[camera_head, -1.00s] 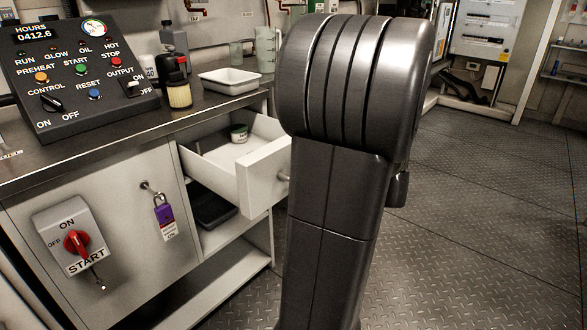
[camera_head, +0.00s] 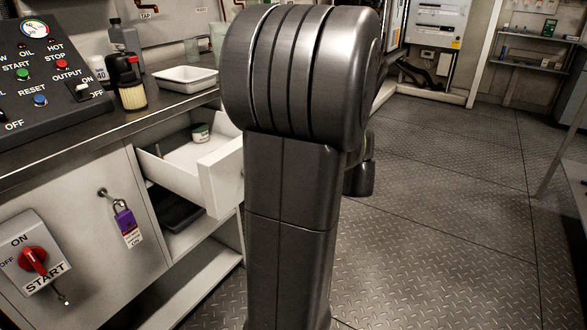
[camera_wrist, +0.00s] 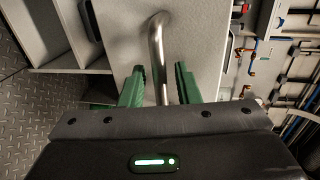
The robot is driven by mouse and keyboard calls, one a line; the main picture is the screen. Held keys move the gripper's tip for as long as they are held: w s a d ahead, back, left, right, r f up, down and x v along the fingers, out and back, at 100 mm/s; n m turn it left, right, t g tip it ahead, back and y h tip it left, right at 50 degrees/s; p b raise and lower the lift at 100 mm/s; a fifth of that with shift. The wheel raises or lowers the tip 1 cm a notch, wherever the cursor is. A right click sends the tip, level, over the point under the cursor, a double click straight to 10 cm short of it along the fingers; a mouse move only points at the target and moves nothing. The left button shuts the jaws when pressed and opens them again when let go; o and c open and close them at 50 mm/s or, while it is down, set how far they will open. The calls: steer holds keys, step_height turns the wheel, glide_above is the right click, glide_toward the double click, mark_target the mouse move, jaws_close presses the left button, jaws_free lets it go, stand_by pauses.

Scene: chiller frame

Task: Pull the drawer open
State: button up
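The white drawer (camera_head: 222,175) stands pulled out of the bench cabinet in the head view, with a small tub (camera_head: 201,133) inside. My arm hides its right end and handle there. In the wrist view the bent metal handle (camera_wrist: 156,35) stands out from the pale drawer front (camera_wrist: 200,35). My gripper (camera_wrist: 159,72) has its two green fingers on either side of the handle, with a narrow gap showing on each side. It looks open around the handle. The head view does not show the gripper.
A white tray (camera_head: 186,78), bottles and a control panel (camera_head: 45,75) stand on the bench top (camera_head: 100,130). A purple padlock (camera_head: 125,222) and a red switch (camera_head: 33,260) are on the cabinet front. The plate floor (camera_head: 440,220) to the right is largely clear.

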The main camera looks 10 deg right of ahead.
steer(key=p+v, duration=0.3)
steer(key=v, duration=1)
steer(key=b+x, duration=0.3)
steer(key=x, duration=1.1)
steer(key=shift+s, duration=0.1)
